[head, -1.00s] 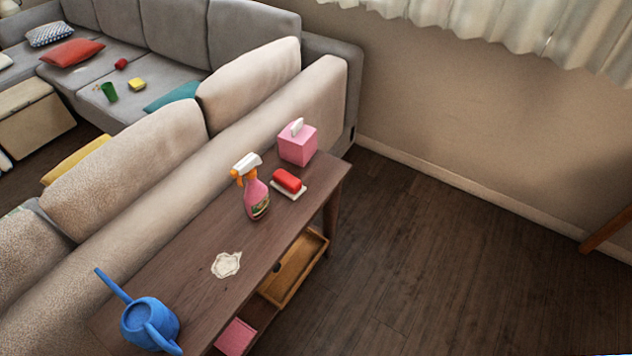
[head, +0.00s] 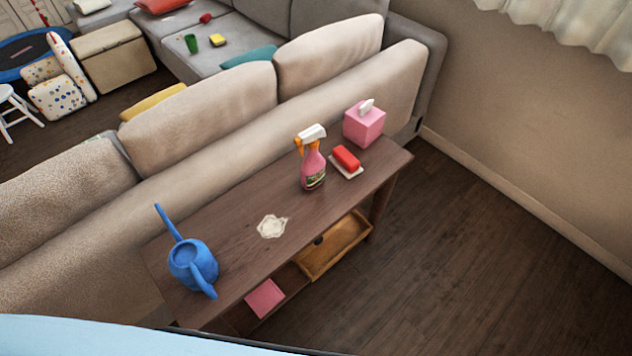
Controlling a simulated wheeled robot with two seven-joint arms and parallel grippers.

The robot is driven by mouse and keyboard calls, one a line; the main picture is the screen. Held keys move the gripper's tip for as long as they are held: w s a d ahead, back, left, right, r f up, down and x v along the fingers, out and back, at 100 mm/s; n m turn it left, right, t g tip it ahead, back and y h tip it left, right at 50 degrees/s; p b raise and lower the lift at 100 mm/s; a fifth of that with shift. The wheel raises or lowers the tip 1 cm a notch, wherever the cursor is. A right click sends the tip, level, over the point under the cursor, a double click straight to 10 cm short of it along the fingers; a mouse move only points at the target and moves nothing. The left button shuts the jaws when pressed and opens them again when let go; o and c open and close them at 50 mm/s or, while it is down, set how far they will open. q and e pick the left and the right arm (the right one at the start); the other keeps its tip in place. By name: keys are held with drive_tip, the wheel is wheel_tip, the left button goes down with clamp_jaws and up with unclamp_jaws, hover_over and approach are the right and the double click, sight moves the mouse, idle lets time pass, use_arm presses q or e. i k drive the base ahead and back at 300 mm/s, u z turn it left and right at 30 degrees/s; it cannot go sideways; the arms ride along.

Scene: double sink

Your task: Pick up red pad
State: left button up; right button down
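A red pad (head: 346,157) lies on a small white dish (head: 351,173) near the far right end of a dark wooden console table (head: 225,248). It sits between a pink spray bottle (head: 313,165) on its left and a pink tissue box (head: 364,124) behind it. Neither of my grippers is in view, and nothing touches the pad except the dish under it.
A blue watering can (head: 192,265) stands at the table's near left end. A pale spill (head: 272,227) lies mid-table. The lower shelf holds a wooden tray (head: 335,247) and a pink item (head: 265,297). A beige sofa (head: 205,120) backs the table. Floor at right is clear.

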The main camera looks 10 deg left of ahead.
sight(341, 158)
drive_tip(key=k, duration=1.2)
drive_tip(key=z, duration=1.1)
drive_tip(key=i, duration=2.65)
drive_tip(key=u, duration=1.25)
